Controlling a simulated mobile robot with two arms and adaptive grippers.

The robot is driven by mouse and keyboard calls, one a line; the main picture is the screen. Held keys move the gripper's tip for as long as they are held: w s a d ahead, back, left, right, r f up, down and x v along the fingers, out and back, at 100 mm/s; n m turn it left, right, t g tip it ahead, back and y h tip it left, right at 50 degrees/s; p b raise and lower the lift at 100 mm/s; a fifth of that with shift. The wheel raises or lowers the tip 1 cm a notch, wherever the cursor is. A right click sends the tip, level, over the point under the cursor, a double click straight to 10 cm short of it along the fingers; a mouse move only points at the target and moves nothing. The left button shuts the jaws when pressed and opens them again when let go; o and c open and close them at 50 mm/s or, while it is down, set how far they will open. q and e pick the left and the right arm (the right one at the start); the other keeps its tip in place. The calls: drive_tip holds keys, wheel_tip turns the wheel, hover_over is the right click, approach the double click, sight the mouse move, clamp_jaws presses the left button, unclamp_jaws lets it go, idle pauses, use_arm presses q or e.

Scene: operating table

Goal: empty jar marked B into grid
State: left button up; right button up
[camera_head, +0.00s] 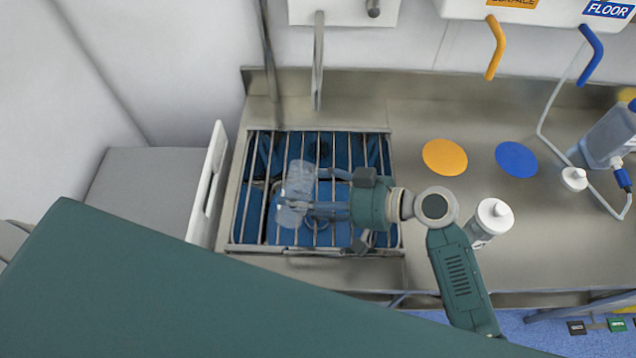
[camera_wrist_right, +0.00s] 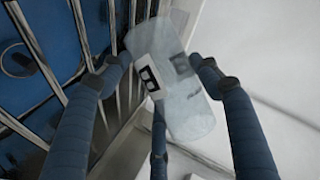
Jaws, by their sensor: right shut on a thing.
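A clear, see-through jar (camera_head: 297,190) is held over the metal grid (camera_head: 234,246) of the sink, left of my right gripper (camera_head: 318,193). The jar is tipped well over onto its side. In the right wrist view the jar (camera_wrist_right: 187,115) carries a white label with a black B (camera_wrist_right: 150,78). The blue fingers of my right gripper (camera_wrist_right: 160,72) are closed around it. I cannot tell whether liquid is inside. The grid's bars (camera_wrist_right: 75,25) show at the left of that view, with blue below them. My left gripper is not in view.
A white-capped bottle (camera_head: 491,222) stands on the steel counter right of my arm. An orange disc (camera_head: 445,157) and a blue disc (camera_head: 517,159) lie behind it. A clear container (camera_head: 608,135) with tubing is at far right. A white panel (camera_head: 208,185) stands left of the sink.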

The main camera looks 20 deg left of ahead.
drive_tip(key=shift+s+a+r+n+t, duration=0.1)
drive_tip(key=shift+s+r+n+t, duration=0.1)
drive_tip(key=shift+s+n+t, duration=0.25)
drive_tip(key=shift+s+r+n+t, duration=0.15)
drive_tip(key=shift+n+t, duration=0.1)
drive_tip(key=shift+n, duration=0.4)
drive_tip(key=shift+s+r+n+t+h+b, duration=0.2)
drive_tip(key=shift+s+n+t+h+b, duration=0.1)
drive_tip(key=shift+n+t, duration=0.2)
drive_tip(key=shift+s+a+r+n+t, duration=0.1)
drive_tip(key=shift+s+r+n+t, duration=0.2)
drive_tip(key=shift+r+n, duration=0.1)
drive_tip(key=shift+f, duration=0.25)
drive_tip(key=shift+s+n+t, duration=0.15)
drive_tip(key=shift+n+t, duration=0.45)
drive_tip(key=shift+n, duration=0.1)
